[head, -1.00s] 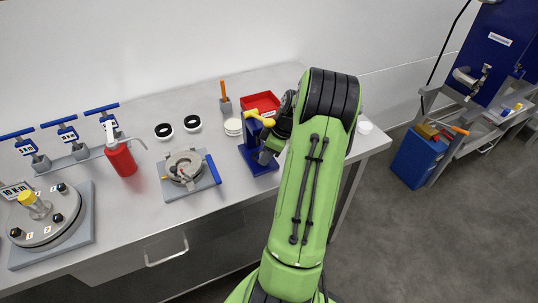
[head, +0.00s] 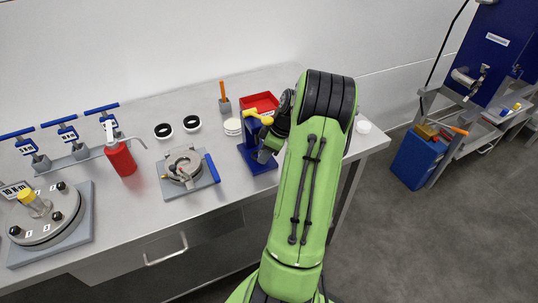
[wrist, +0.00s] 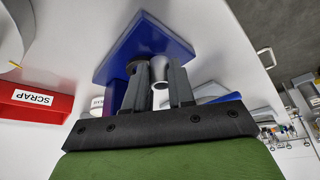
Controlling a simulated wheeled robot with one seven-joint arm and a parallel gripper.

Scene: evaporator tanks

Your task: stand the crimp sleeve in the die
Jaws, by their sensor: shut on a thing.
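The blue press (head: 252,140) with a yellow handle (head: 258,117) stands near the right part of the bench. My gripper (head: 264,156) is at its right side, partly hidden by my arm. In the wrist view, my gripper (wrist: 160,85) is shut on a short grey metal tube, the crimp sleeve (wrist: 161,66), seen between the two dark fingers. The press's blue base plate (wrist: 145,38) lies just beyond the fingertips. A dark round part, perhaps the die (wrist: 133,66), shows beside the left finger. I cannot tell whether the sleeve touches it.
A red tray (head: 258,103) is behind the press; in the wrist view its label reads SCRAP (wrist: 33,98). A clamp fixture (head: 184,168) and a red bottle (head: 121,158) are further left. A white round item (head: 363,127) is to the right.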

